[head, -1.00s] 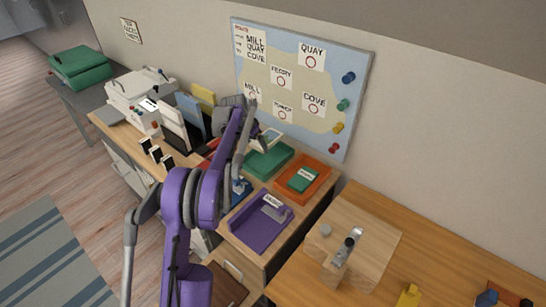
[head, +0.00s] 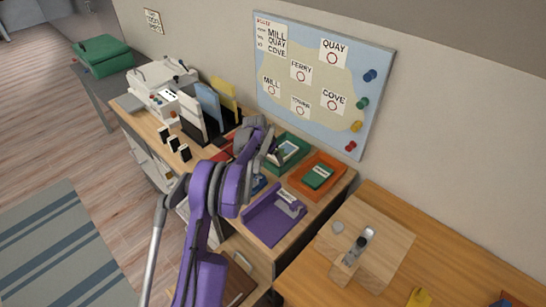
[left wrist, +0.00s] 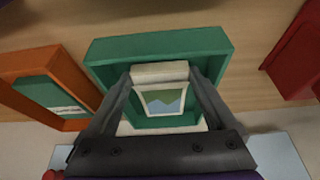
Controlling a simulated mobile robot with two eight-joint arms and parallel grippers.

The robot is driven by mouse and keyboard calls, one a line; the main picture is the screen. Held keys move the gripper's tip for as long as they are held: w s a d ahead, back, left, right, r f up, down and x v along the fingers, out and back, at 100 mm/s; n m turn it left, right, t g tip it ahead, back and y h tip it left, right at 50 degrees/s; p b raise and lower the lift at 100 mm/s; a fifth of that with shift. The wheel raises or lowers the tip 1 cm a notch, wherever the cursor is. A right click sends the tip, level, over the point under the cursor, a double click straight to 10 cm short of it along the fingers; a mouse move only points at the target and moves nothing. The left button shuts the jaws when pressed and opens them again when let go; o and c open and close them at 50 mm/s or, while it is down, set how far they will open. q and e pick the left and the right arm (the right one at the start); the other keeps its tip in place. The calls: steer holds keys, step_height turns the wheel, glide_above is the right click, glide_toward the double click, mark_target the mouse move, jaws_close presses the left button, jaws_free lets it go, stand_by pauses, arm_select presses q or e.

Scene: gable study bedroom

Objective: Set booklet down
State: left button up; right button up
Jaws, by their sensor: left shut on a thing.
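The booklet there lies mostly within the outline of the green tray (left wrist: 205,40). I cannot tell whether it touches the tray's floor. My right gripper is not in view.
An orange tray (head: 340,166) with a green booklet (head: 317,176) stands right of the green tray. A purple tray (head: 262,222) is nearer. Upright files (head: 208,104) and a white printer (head: 153,85) stand to the left. A map board (head: 330,65) hangs behind.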

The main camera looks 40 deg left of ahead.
arm_select(q)
steer(key=shift+f, duration=0.2)
steer(key=o, duration=1.1)
steer(key=shift+r, duration=0.15)
steer(key=v, duration=1.2)
steer(key=s+d+r, duration=0.2)
steer(key=d, duration=0.5)
steer(key=s+d+r, duration=0.3)
steer(key=d, duration=0.3)
steer(key=s+d+r, duration=0.1)
steer(key=s+d, duration=0.7)
steer(key=d, duration=0.1)
steer(key=s+d+f, duration=0.3)
steer(key=s+d, duration=0.2)
steer(key=s, duration=0.4)
steer(key=s+d+f+n, duration=0.1)
steer(key=s+d+f, duration=0.2)
steer(key=s+d, duration=0.3)
steer(key=s, duration=0.3)
steer(key=shift+t, duration=0.3)
